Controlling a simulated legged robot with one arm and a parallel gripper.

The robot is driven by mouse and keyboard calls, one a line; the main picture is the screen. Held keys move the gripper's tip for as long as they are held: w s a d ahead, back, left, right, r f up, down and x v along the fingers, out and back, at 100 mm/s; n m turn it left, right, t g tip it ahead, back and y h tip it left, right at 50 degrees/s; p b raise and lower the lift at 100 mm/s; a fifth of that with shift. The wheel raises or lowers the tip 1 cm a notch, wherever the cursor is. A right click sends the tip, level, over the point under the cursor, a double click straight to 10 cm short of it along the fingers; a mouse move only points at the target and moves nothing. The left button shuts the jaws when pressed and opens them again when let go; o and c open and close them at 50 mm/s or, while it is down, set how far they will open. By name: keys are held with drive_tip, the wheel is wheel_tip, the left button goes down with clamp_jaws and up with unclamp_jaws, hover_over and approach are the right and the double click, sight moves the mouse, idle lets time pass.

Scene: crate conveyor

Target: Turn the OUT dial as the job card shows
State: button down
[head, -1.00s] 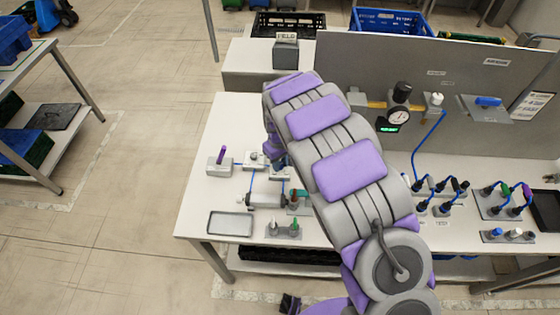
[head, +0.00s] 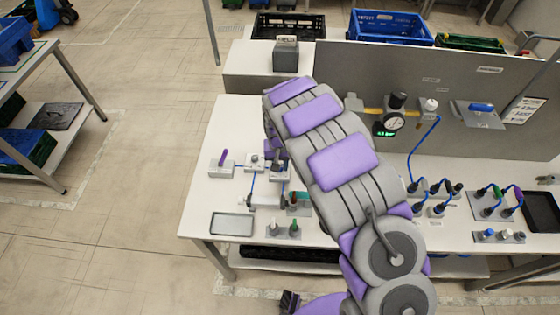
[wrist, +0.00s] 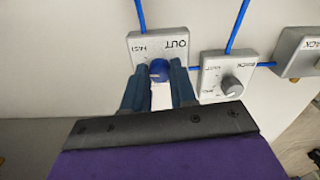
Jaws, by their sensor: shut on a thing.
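The OUT dial is a small grey box (wrist: 175,42) marked OUT, with a blue knob (wrist: 159,69), upper middle in the wrist view. My gripper (wrist: 160,82) has one finger on each side of the blue knob and is shut on it. The knob's pointer is not clear, being partly hidden between the fingers. In the head view my arm covers much of this spot. A white sheet (head: 526,110) on the back panel at the far right may be the job card; its print is too small to read.
A grey box marked BACK with a grey knob (wrist: 231,87) sits close to the right of the OUT box, joined by blue tubes.

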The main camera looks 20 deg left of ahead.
drive_tip(key=m+p, duration=0.1)
drive_tip(key=m, duration=0.4)
drive_tip(key=shift+w, duration=0.15)
drive_tip(key=shift+m, duration=0.3)
idle(0.3)
drive_tip(key=c, duration=0.9)
unclamp_jaws()
drive_tip(key=shift+a, duration=0.15)
drive_tip(key=shift+r, duration=0.1)
drive_tip(key=shift+r, duration=0.3)
wheel_tip(320, 180, up, 16)
drive_tip(key=p, duration=0.2)
drive_tip(key=shift+r, duration=0.2)
